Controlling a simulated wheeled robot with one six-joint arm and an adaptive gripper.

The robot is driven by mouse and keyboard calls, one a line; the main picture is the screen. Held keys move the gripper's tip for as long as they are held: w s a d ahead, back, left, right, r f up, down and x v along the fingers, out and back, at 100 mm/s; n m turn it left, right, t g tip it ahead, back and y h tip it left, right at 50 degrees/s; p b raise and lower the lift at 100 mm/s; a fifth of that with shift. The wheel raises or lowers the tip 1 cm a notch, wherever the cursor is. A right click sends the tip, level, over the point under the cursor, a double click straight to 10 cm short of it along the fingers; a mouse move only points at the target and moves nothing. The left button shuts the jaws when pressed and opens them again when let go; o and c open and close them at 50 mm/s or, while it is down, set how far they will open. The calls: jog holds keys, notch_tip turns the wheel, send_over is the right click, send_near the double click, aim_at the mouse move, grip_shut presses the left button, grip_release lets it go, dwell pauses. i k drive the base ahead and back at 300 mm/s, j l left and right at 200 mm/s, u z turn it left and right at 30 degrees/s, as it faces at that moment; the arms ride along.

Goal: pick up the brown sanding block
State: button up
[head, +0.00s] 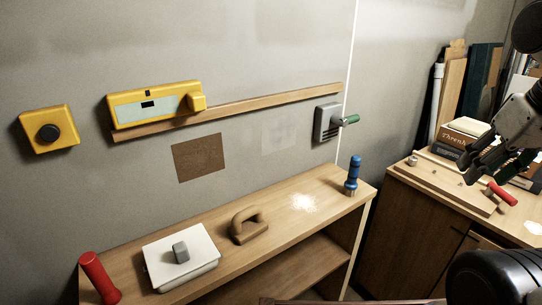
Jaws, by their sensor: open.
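The brown sanding block (248,227), a tan-brown piece with a raised arched handle, rests on the wooden bench top (325,186) near its middle. It stands between a white box and a pale patch of dust. My gripper (486,168) is at the right edge of the head view, far to the right of the block, over the second cabinet. It is open and empty, its fingers pointing down and left.
Left of the block are a white box (203,262) with a grey knob and a red-handled tool (97,276). A blue-handled tool (352,176) stands at the bench's right end. The right cabinet (405,225) holds a board, a red-handled tool (502,194) and books.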

aim_at(249, 222)
jog(key=i+l+u, duration=0.1)
jog(key=u, duration=0.3)
jog(key=l+u, duration=0.2)
jog(key=u, duration=0.2)
jog(key=i+l+u, duration=0.1)
jog(key=u, duration=0.3)
jog(key=l, duration=0.1)
